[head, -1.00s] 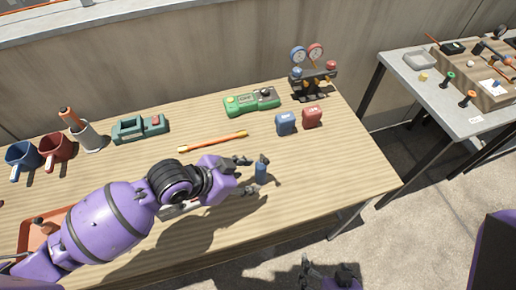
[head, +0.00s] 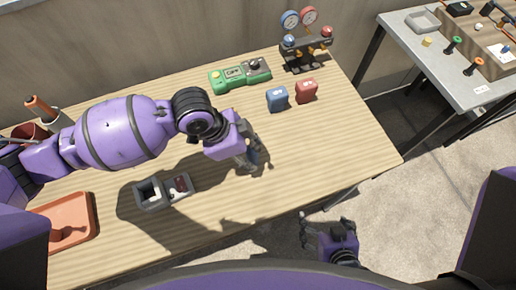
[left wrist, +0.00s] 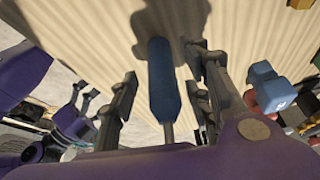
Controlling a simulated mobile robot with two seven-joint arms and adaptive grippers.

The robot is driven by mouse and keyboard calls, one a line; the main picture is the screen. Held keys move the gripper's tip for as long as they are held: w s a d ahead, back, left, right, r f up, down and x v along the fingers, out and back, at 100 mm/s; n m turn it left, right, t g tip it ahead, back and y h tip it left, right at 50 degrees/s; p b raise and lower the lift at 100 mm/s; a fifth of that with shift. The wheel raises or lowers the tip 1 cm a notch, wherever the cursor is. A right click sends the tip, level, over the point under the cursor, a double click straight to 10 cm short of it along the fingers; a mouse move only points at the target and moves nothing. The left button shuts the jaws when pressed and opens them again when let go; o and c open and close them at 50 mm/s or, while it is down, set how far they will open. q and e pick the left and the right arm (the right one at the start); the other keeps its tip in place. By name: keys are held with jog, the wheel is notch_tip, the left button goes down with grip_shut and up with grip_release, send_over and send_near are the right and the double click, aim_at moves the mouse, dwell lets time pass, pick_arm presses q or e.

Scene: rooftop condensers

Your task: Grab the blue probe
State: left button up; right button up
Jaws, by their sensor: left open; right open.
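The blue probe (left wrist: 163,85) stands between the open fingers of my left gripper (left wrist: 163,64) in the left wrist view, with a gap visible on each side. A thin grey tip shows at its near end. In the head view my left gripper (head: 248,158) is low over the table, and its fingers and wrist hide most of the probe. My right gripper (head: 325,226) is open and empty, off the table's front edge.
A grey socketed box (head: 150,194) and an orange tray (head: 88,228) lie on the wooden table (head: 225,205). Blue (head: 277,98) and red (head: 306,90) blocks, a green meter (head: 238,76) and a gauge stand (head: 304,46) are behind. The table's right end is clear.

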pick_arm(q)
jog(key=shift+x, duration=1.15)
grip_shut()
jog(key=shift+r, duration=0.1)
